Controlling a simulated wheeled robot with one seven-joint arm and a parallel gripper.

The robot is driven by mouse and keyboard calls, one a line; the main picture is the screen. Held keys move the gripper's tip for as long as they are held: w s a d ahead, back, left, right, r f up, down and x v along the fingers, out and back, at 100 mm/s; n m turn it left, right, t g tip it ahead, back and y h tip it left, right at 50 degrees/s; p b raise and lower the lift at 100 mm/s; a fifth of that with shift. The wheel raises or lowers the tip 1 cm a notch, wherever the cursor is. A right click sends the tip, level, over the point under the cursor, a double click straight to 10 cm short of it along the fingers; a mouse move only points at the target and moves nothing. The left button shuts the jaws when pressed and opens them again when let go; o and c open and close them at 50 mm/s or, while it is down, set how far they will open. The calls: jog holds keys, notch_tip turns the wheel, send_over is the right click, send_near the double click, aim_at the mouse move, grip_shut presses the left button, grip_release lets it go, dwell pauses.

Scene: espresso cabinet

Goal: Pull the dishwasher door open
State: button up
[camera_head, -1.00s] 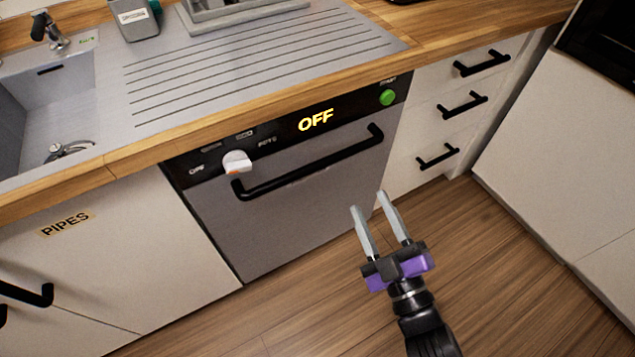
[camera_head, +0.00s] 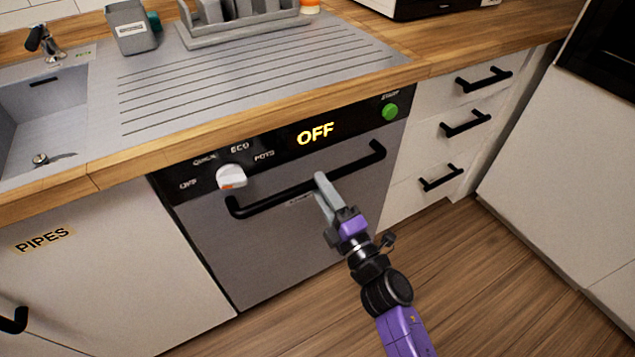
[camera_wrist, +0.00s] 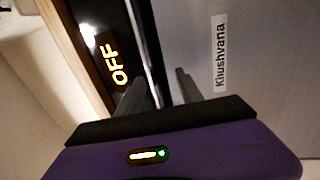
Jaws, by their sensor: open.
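The dishwasher door (camera_head: 290,240) is a grey front, closed flush with the cabinets. Its long black bar handle (camera_head: 270,197) runs below the black control panel (camera_head: 215,170), which reads OFF. My gripper (camera_head: 321,180) is open, its grey fingertips at the handle, right of the bar's middle. In the head view the fingers overlap each other. In the wrist view my gripper (camera_wrist: 160,90) has one finger on each side of a dark bar that looks like the handle. I cannot tell whether they touch it. A label on the door (camera_wrist: 219,58) reads Khushvana.
The wooden counter edge (camera_head: 250,125) overhangs above the panel. A white knob (camera_head: 231,177) and a green start button (camera_head: 390,111) sit on the panel. Drawers (camera_head: 440,150) with black handles stand to the right. The wooden floor (camera_head: 470,280) in front is clear.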

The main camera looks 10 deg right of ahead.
jog(key=shift+x, duration=1.15)
grip_shut()
dwell(0.6)
